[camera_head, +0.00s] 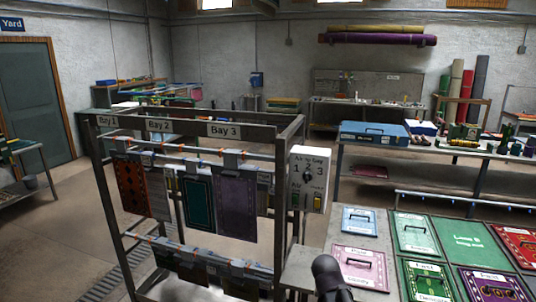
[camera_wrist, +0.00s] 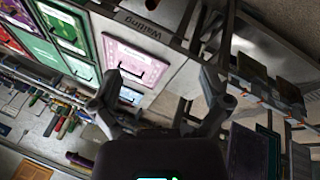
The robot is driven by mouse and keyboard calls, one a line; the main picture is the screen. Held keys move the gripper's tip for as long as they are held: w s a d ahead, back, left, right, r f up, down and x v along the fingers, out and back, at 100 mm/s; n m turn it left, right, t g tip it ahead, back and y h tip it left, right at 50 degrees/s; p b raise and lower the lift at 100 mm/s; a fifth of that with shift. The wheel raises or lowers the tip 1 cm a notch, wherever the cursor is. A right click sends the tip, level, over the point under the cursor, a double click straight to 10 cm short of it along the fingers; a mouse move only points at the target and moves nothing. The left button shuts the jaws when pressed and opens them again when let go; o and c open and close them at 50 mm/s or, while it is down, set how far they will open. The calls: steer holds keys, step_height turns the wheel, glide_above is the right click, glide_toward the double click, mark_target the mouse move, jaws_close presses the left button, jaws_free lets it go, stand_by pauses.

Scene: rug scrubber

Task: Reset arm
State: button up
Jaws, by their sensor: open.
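My gripper (camera_wrist: 162,82) shows in the wrist view with its two dark fingers spread wide apart. It is open, and nothing is between the fingers. Beyond it are a bench top with coloured panels and the hanging rack, both tilted in this view. In the head view, a dark rounded part of my arm shows at the bottom, in front of the bench top. The fingers cannot be made out there.
A metal rack (camera_head: 203,131) with hanging rug samples and bay labels stands left of centre. A white control box (camera_head: 310,180) is on its right post. A bench with coloured panels (camera_head: 415,235) is at right. A blue case (camera_head: 374,134) lies on a table behind. Floor is open at left.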

steer(key=s+a+f+m+g+y+b, duration=0.1)
steer(key=s+a+f+g+y, duration=0.2)
steer(key=s, duration=0.5)
steer(key=shift+s+a+y, duration=0.2)
steer(key=shift+a+y, duration=0.2)
steer(key=shift+a, duration=0.15)
steer(key=shift+f, duration=0.1)
stand_by(2.4)
